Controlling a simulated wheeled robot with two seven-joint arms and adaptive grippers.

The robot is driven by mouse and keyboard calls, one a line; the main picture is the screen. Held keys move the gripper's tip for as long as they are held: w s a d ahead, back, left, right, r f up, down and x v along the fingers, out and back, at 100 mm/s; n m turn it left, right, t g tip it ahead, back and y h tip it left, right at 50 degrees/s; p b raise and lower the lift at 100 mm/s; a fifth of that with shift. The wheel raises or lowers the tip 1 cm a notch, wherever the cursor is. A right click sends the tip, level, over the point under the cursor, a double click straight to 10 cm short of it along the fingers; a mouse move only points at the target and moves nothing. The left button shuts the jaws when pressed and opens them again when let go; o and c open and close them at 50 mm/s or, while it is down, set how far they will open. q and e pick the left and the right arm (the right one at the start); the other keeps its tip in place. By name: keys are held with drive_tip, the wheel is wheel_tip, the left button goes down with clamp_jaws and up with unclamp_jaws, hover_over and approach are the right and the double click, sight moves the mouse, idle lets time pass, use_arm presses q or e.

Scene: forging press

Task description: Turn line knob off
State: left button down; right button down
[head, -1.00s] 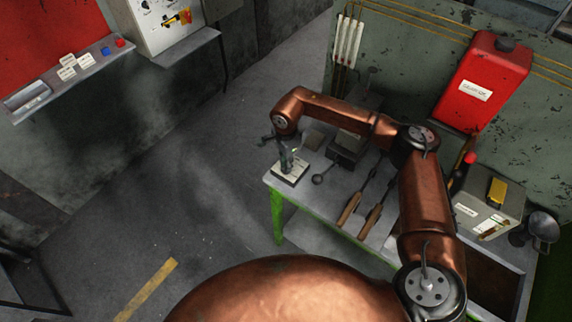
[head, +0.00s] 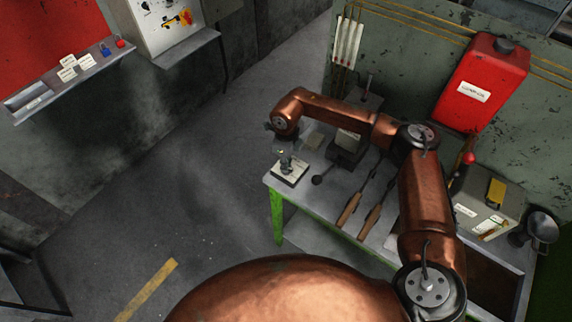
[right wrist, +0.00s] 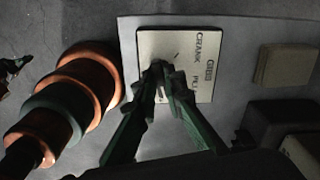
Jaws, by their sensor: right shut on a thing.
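A small pale plate (head: 290,178) lies at the near left corner of the workbench. In the right wrist view the plate (right wrist: 150,45) has dark lettering that reads roughly "CRANK PR", partly hard to read. My right gripper (head: 286,164) reaches down over the plate. In the right wrist view its two green fingers (right wrist: 163,88) come together at the plate's middle and are shut on a small part there, seemingly the line knob. The fingers hide nearly all of that part, so its turn position cannot be seen. My left gripper is not in view.
A red canister (head: 484,85) hangs on the wall behind. Open floor lies left of the bench.

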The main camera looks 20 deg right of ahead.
drive_tip(key=shift+m, duration=1.3)
drive_tip(key=c, duration=2)
unclamp_jaws()
wheel_tip(320, 180, up, 12)
drive_tip(key=shift+r, duration=0.1)
